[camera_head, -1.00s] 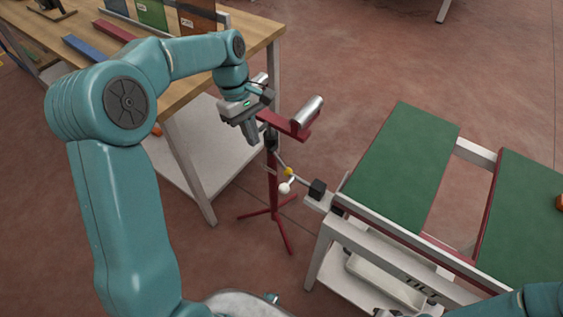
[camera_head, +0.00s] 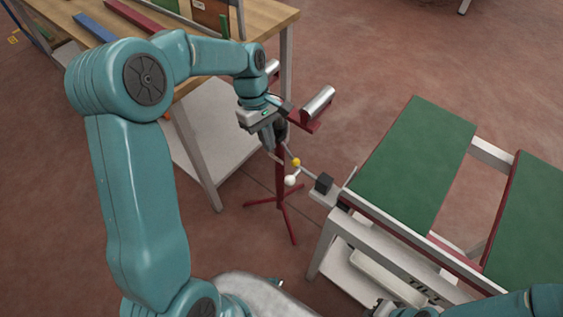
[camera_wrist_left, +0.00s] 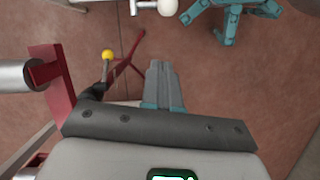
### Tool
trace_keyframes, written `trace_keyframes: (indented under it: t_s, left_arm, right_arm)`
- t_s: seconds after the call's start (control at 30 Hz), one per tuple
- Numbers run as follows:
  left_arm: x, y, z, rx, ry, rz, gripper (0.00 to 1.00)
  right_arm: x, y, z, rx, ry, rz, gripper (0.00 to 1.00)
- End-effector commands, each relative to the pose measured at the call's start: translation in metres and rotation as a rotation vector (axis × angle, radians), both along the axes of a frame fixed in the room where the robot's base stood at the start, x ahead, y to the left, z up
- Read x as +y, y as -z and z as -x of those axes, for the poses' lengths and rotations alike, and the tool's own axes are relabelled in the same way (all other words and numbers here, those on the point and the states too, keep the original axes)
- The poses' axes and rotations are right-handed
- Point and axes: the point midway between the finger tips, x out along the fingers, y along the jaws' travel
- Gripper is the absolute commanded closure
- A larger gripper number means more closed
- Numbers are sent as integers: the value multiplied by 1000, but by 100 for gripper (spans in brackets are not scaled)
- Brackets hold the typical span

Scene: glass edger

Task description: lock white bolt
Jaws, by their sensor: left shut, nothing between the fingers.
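The white bolt knob (camera_head: 290,181) shows in the head view on a short arm just left of the green table's black block (camera_head: 324,183). In the left wrist view the white knob (camera_wrist_left: 168,6) is at the top edge, on a pale metal bar. A yellow knob (camera_head: 296,162) sits just above the white one, and it also shows in the left wrist view (camera_wrist_left: 108,55). My left gripper (camera_head: 274,150) is shut and empty, up and left of both knobs and apart from them. Its fingers (camera_wrist_left: 161,84) are together in the wrist view. My right gripper is not in clear view.
A red roller stand with a metal roller (camera_head: 318,103) stands behind the knobs. The table with green panels (camera_head: 415,165) is at right. A wooden workbench (camera_head: 262,18) with coloured bars and boards is at back left. Open floor lies between them.

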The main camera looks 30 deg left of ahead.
Motion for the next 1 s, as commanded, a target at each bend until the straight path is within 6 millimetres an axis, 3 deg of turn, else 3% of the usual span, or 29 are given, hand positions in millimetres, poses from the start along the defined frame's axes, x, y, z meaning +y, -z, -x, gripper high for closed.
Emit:
trace_keyframes:
  t_s: [0.2, 0.43, 1.0]
  left_arm:
    - [-16, 41, 3, 2, 2, 1, 100]
    - [-44, 44, 10, -1, 2, 0, 100]
    - [-58, 46, 12, -1, 3, 0, 100]
  right_arm:
    - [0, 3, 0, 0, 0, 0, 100]
    - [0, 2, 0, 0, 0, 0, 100]
    - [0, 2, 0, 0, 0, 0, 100]
